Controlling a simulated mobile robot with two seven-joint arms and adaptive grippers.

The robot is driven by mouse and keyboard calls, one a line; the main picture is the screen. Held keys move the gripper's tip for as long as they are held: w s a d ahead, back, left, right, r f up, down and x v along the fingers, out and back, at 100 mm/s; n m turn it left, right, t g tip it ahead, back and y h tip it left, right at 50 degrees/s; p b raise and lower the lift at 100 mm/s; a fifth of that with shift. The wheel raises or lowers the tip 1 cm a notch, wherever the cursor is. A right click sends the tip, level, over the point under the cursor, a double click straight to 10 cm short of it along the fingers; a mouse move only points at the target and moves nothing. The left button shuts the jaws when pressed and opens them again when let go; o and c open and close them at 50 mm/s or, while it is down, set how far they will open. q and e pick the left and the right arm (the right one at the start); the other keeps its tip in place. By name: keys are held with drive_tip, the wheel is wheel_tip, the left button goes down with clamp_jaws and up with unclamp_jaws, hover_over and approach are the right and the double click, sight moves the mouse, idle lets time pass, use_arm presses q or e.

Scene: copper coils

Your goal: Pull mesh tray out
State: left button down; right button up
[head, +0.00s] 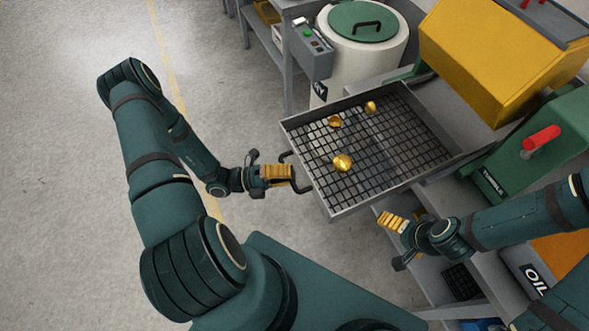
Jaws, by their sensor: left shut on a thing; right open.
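The mesh tray (330,196) is a grey-framed tray with a dark grid floor, in the middle of the head view. It sticks out from the bench toward the left. Three gold-coloured pieces lie on its grid: one near the front (342,163), one at the back left (335,121) and one at the back (370,107). My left gripper (284,172) is shut on the black handle (304,187) at the tray's left side. My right gripper (391,220) is open and empty, below the tray's near edge and apart from it.
A yellow machine housing (490,60) and a green machine with a red handle (541,140) stand right of the tray. A white drum (365,55) with a green lid is behind it. Shelves with a label reading OIL (535,277) are at lower right. Open floor (60,200) lies left.

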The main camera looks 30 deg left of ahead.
use_arm(q)
drive_tip(key=c, duration=1)
unclamp_jaws()
drive_tip(key=v, duration=1.2)
